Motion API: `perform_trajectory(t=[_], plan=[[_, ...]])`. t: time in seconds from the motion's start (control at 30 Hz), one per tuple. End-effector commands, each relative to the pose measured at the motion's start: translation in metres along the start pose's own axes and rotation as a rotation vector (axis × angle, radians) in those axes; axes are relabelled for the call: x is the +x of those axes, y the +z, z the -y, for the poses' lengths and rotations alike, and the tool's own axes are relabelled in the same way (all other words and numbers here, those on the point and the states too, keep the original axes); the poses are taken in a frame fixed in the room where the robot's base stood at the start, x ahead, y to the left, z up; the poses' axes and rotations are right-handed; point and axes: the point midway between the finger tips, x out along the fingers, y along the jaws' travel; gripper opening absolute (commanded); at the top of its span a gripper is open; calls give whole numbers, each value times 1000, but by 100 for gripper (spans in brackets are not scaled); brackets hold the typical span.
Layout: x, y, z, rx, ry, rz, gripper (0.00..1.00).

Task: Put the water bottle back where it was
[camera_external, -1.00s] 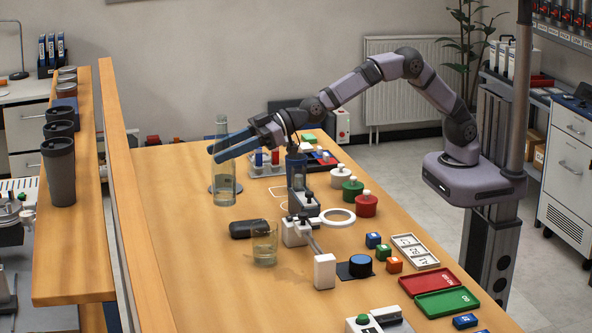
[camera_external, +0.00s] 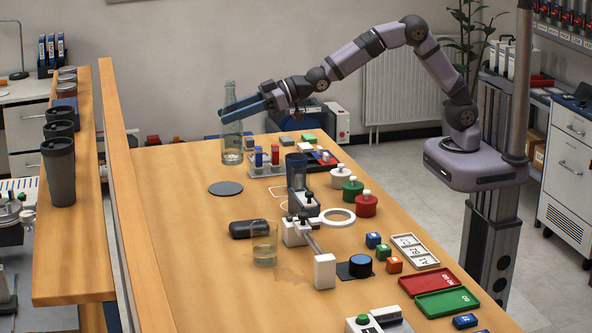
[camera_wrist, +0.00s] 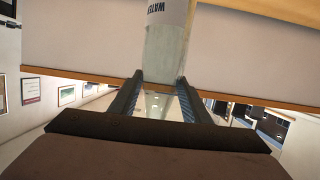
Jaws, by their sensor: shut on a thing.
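The water bottle (camera_external: 232,142) is clear, tall and upright, with a little liquid at its bottom, over the far part of the table. My gripper (camera_external: 243,108) is shut around its upper part. In the wrist view the bottle (camera_wrist: 166,45) with its "WATER" label stands between the two fingers of my gripper (camera_wrist: 160,95). I cannot tell whether the bottle's base touches the table. A round dark grey coaster (camera_external: 225,188) lies bare on the table, nearer the camera than the bottle.
A rack with red and blue tubes (camera_external: 266,160) stands just right of the bottle. A glass with liquid (camera_external: 264,243) and a dark case (camera_external: 247,229) are nearer. White, green and red bottles (camera_external: 353,188) stand to the right. The left table (camera_external: 180,250) is clear.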

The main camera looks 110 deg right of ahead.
Motion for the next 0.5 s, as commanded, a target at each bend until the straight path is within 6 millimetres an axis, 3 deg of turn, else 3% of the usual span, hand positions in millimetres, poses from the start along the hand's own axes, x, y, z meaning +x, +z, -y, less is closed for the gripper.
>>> perform_trajectory(t=[0.33, 0.5], plan=[[-13, 43, 20, -22, -73, -3, 3], [-14, 37, 28, -25, -76, -6, 3]])
